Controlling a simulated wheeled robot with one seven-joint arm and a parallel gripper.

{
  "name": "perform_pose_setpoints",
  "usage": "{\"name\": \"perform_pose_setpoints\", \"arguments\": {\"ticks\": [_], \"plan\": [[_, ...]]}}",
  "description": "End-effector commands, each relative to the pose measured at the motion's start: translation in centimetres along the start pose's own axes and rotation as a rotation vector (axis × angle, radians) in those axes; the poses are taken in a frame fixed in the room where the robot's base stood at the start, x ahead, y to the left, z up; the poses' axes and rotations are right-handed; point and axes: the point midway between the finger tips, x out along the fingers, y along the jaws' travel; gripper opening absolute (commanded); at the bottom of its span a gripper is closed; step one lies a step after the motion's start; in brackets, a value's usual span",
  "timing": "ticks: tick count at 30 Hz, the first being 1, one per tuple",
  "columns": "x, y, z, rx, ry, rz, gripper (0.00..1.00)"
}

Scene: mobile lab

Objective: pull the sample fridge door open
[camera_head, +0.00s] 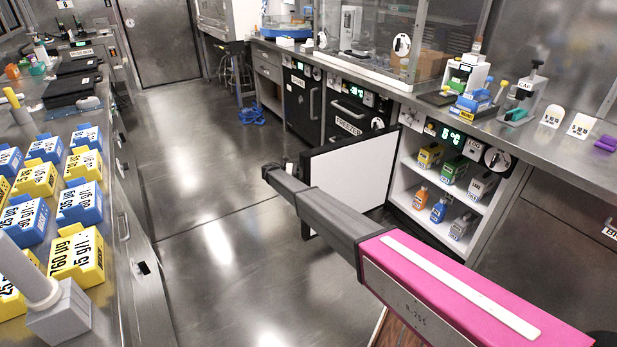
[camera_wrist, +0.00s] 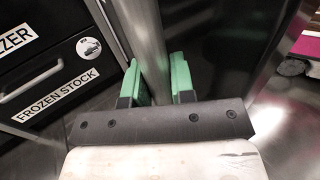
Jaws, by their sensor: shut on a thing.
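The sample fridge (camera_head: 403,200) under the right-hand counter stands open, its shelves showing. Its door (camera_head: 352,168) is swung well out to the left, white inner face showing, dark at the edges. In the wrist view the door's dark outer face (camera_wrist: 215,45) is on the right, and its upright metal bar handle (camera_wrist: 149,45) runs between my green fingers. My gripper (camera_wrist: 164,80) is shut on that handle. In the head view my fingers and the handle are hidden behind my arm and the door.
Several bottles and boxes stand on the fridge shelves (camera_head: 450,193). The freezer (camera_head: 350,118) is left of the fridge; its drawers (camera_wrist: 50,75) are close in the wrist view. The floor (camera_head: 215,210) between the counters is clear. Labelled blue and yellow trays lie on the left counter.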

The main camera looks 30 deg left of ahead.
Motion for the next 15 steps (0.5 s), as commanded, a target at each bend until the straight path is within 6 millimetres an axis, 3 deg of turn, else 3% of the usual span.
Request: {"name": "perform_pose_setpoints", "arguments": {"ticks": [13, 14, 15], "plan": [[-0.54, 0.06, -0.2, -0.004, 0.005, -0.005, 0.0], [-0.54, 0.06, -0.2, -0.004, 0.005, -0.005, 0.26], [-0.56, 0.06, -0.2, -0.004, 0.004, -0.005, 0.39]]}}
